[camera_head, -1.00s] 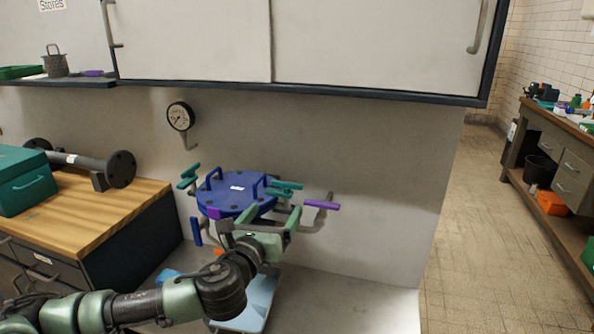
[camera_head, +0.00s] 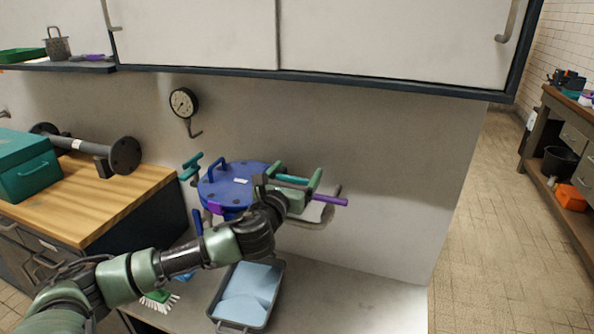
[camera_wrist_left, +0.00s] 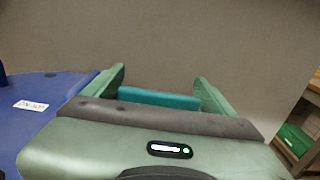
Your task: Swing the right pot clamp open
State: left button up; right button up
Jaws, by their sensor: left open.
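The pot has a round blue lid (camera_head: 228,186) with an arched blue handle. A teal clamp handle (camera_head: 293,179) is at its right edge, and another teal clamp handle (camera_head: 190,166) is at its left. My left gripper (camera_head: 297,175) is open at the right clamp, with its two green fingers on either side of the teal bar. In the left wrist view the teal bar (camera_wrist_left: 158,97) lies between the spread fingers. I cannot tell whether they touch it. The wrist hides the lower part of this clamp. My right gripper is out of view.
A purple handle (camera_head: 330,200) on a grey pipe sticks out just right of the gripper. A gauge (camera_head: 184,103) hangs on the wall behind. A grey tray (camera_head: 276,300) with blue contents and a green brush (camera_head: 160,297) lie below. A wall cabinet (camera_head: 200,35) overhangs the pot.

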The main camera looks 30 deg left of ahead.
pick_arm(q)
jog(key=shift+w, duration=0.2)
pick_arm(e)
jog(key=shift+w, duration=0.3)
pick_arm(q)
jog(key=shift+c, duration=0.3)
